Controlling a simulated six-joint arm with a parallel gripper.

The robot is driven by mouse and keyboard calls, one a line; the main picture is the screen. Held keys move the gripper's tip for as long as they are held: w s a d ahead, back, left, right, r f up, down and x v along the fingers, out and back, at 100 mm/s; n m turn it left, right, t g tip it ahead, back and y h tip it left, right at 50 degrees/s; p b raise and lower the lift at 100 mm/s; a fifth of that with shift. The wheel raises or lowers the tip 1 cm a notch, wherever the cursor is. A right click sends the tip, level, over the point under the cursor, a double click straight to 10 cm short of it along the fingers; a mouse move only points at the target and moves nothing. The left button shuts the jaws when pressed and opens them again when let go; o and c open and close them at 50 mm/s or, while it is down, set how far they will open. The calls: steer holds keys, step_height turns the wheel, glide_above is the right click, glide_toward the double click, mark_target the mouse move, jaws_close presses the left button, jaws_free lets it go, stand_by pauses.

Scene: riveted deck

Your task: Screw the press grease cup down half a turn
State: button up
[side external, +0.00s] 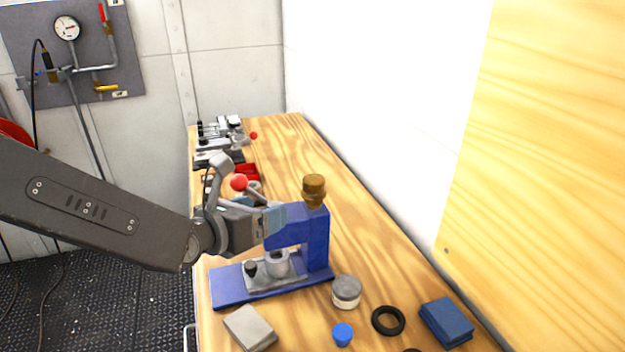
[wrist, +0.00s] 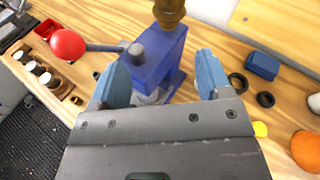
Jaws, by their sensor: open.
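The blue press (side external: 318,240) stands upright on the wooden bench. Its brass grease cup (side external: 314,190) sits upright on top of the press column. The cup also shows at the top edge of the wrist view (wrist: 169,12), partly cut off. The press lever ends in a red ball (wrist: 68,44), at the left in the wrist view. My gripper (wrist: 160,75) has its two blue fingers spread wide with nothing between them. In the side view my gripper (side external: 272,218) is beside the press head, left of and below the cup, apart from it.
On the bench near the press are a round tin (side external: 346,291), a blue cap (side external: 342,334), a black ring (side external: 388,320), a blue block (side external: 446,322) and a grey block (side external: 250,328). Clamps and a red bin (side external: 246,171) stand behind. A white wall runs along the right.

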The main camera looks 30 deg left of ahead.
mark_target(318, 185)
steer(key=s+d+f+n+g+h, duration=0.2)
steer(key=s+d+f+n+g, duration=0.15)
steer(key=d, duration=0.55)
steer(key=s+d+f+n+g+h, duration=0.25)
steer(key=d+f+n+g, duration=0.2)
steer(key=d, duration=0.35)
steer(key=w+d+r+n+t+h, duration=0.2)
steer(key=d+r+n+t+h, duration=0.35)
steer(key=d+r, duration=0.7)
steer(key=w+d+r+n+t+y, duration=0.1)
steer(key=w+r+n+t, duration=0.45)
steer(key=n, duration=0.45)
steer(key=w+a+r+n+t+y, duration=0.35)
steer(key=a+n+t+y, duration=0.2)
steer(key=n+y, duration=0.7)
steer(key=a+f+n+g+y, duration=1)
steer(key=a+f+g+y, duration=0.15)
steer(key=f+y, duration=0.2)
steer(key=x, duration=1.2)
steer(key=shift+a+r, duration=0.15)
steer(key=shift+a, duration=0.1)
